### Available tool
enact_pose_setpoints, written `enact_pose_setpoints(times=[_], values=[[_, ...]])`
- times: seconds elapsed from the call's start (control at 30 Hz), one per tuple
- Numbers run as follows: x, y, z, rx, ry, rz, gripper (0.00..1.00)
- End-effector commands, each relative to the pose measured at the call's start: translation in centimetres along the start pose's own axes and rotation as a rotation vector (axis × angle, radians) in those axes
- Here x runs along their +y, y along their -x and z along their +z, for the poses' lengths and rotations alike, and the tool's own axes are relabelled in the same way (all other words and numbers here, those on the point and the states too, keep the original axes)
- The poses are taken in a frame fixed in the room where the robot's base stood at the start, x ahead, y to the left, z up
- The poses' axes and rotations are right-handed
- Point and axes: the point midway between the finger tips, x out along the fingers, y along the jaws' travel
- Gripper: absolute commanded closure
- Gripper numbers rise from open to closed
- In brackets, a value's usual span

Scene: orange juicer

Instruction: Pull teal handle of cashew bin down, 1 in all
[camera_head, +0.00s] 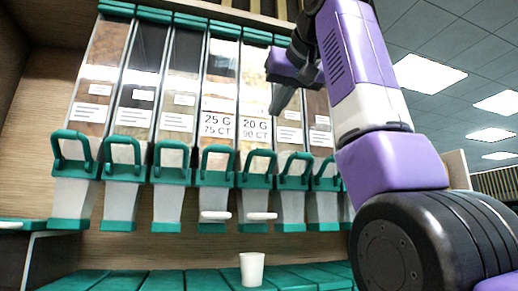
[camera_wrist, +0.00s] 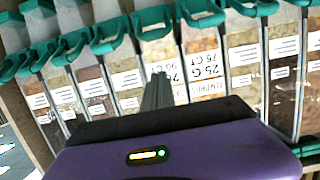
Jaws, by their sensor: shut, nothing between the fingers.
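A row of tall clear bins has teal handles at their lower fronts. I cannot read which one is the cashew bin. The bin marked 25 G 75 CT (camera_head: 217,90) has a raised teal handle loop (camera_head: 215,152). The bin marked 20 G (camera_head: 255,95), to its right, has a similar loop (camera_head: 257,155). The wrist view shows the row upside down, with the 25 G label (camera_wrist: 207,55) and teal handles (camera_wrist: 152,18) along the top. My gripper (camera_head: 275,110) is shut and empty, above the handles, in front of the bins right of centre. Its fingers (camera_wrist: 157,78) also show in the wrist view.
A white cup (camera_head: 252,269) stands on the teal slatted ledge (camera_head: 200,280) below the bins. White tabs (camera_head: 214,216) stick out under two middle spouts. A wooden side wall (camera_head: 22,90) bounds the left. Open space lies between handles and ledge.

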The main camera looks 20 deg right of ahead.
Motion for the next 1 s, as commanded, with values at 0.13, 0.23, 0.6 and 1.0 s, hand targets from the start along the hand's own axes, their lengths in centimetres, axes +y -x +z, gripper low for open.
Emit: enact_pose_setpoints(times=[0.13,0.23,0.6,1.0], values=[[0.0,0.1,0.0,0.000,0.000,0.000,1.00],[0.0,0.1,0.0,0.000,0.000,0.000,1.00],[0.0,-1.0,-0.1,-0.002,0.000,0.000,1.00],[0.0,-8.0,-0.3,-0.004,0.000,0.000,1.00]])
